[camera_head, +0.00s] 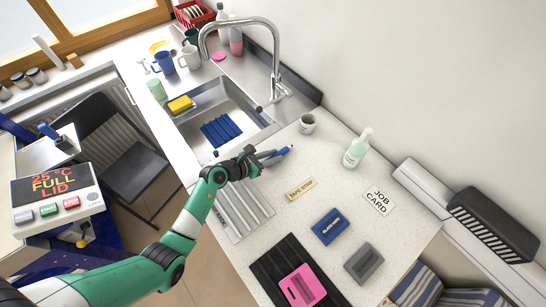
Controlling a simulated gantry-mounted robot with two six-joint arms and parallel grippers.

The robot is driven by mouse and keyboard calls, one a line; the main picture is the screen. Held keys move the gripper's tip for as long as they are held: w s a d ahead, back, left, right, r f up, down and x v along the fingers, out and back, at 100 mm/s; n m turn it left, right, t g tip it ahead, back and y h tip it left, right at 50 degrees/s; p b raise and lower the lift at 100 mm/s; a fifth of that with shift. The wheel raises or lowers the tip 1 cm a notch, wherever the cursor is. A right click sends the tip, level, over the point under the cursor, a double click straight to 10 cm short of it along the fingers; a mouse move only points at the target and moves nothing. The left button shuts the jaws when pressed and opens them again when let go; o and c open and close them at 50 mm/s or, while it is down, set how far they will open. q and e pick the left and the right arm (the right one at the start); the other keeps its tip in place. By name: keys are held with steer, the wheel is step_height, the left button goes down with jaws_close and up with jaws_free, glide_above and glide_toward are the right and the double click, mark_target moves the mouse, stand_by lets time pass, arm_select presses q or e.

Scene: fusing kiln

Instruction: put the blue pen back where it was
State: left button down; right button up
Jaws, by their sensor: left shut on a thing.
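The blue pen (284,152) shows beyond the fingers of my left gripper (259,158), its blue end pointing right. My left gripper is shut on the pen, over the counter just right of the sink's near corner. The fingers hide part of the pen, and I cannot tell whether it touches the counter. A small pale cup (307,127) stands upright on the counter behind the pen, apart from it. My right gripper is not in view.
A soap bottle (357,150), a job card (379,197), a blue box (330,227) and a grey block (364,263) are on the right counter. A pink object (302,285) lies on a black mat (262,268). The sink (196,138) is at left, under a tall tap (276,65).

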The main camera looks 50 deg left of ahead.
arm_select(q)
steer(key=shift+f, duration=0.15)
steer(key=c, duration=0.7)
jaws_free()
steer(key=shift+r, duration=0.25)
steer(key=p+v, duration=0.4)
steer(key=v, duration=0.7)
steer(key=shift+s, duration=0.15)
steer(key=shift+s+r, duration=0.15)
steer(key=shift+s, duration=0.15)
